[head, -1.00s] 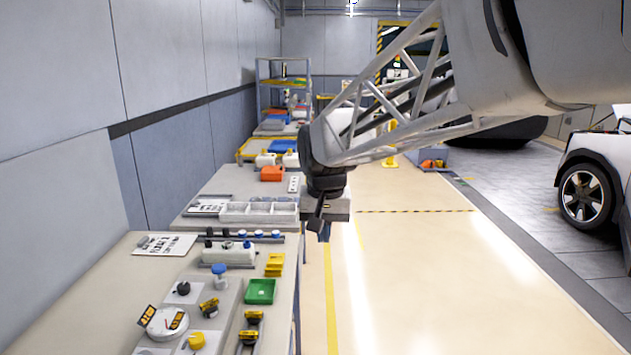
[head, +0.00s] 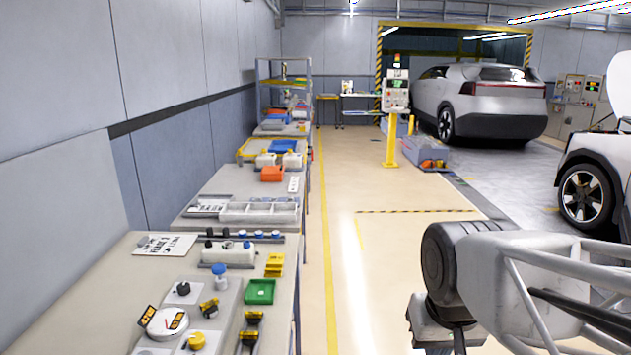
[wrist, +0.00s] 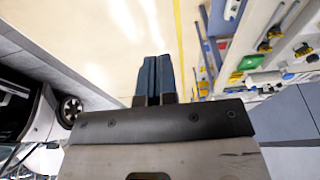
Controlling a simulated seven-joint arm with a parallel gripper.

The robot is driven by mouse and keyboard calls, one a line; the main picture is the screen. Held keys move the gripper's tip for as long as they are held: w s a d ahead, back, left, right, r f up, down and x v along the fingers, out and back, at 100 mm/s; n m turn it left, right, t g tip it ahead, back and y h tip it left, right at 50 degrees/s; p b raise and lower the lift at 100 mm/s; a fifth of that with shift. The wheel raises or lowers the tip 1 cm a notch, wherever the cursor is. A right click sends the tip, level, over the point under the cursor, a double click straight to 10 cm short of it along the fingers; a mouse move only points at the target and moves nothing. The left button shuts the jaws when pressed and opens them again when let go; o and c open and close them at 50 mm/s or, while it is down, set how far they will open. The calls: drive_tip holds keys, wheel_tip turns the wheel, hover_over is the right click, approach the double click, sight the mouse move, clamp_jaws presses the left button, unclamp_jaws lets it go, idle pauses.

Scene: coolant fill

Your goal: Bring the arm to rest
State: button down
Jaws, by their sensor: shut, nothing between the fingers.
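My gripper shows in the wrist view (wrist: 155,80), with its two dark blue fingers side by side and nothing held between them. It is over the pale floor, clear of the bench. In the head view my arm comes in from the right edge at the lower right, with its dark wrist joint over the floor. The fingers themselves do not show clearly in the head view.
A workbench (head: 115,280) with a green tray (head: 260,291) and small parts runs along the left wall. A white car (head: 600,175) stands at the right, and a grey car (head: 480,100) at the back. A yellow post (head: 391,140) stands mid-floor. The middle aisle is clear.

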drive_tip(key=s, duration=0.1)
drive_tip(key=s+f, duration=0.1)
drive_tip(key=s+d, duration=0.1)
drive_tip(key=shift+s+d+f, duration=0.1)
drive_tip(key=shift+s+f, duration=0.1)
drive_tip(key=shift+f, duration=0.2)
idle(1.6)
